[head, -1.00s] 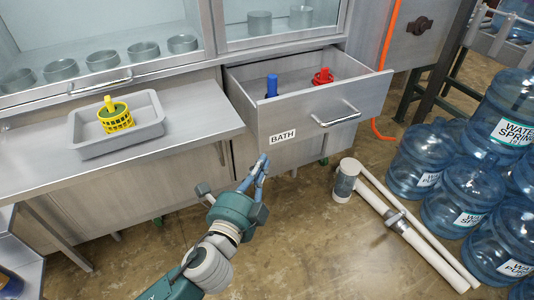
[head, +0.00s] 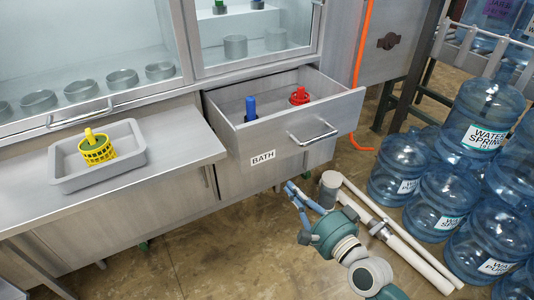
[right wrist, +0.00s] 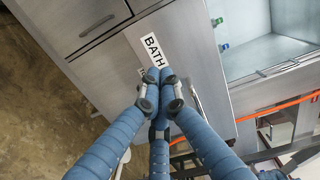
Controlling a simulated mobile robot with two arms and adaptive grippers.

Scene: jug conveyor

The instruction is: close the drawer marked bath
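The drawer marked BATH (head: 225,142) stands pulled out below the glass cabinet. Its label (head: 262,157) is on the front at the left, and its bar handle (head: 314,138) is to the right. A blue item (head: 250,108) and a red item (head: 299,96) are inside. My right gripper (head: 291,187) is in front of and below the drawer front in the head view, right of the label, with its fingertips together and nothing seen in them. In the right wrist view the fingers (right wrist: 159,75) point towards the BATH label (right wrist: 153,49). Contact cannot be told. My left gripper is out of view.
A grey tray (head: 62,180) with a yellow basket (head: 97,150) sits on the left counter. White pipes (head: 410,256) lie on the floor at right, beside several blue water jugs (head: 436,196). An orange hose (head: 361,70) hangs right of the drawer. Some floor below the drawer is clear.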

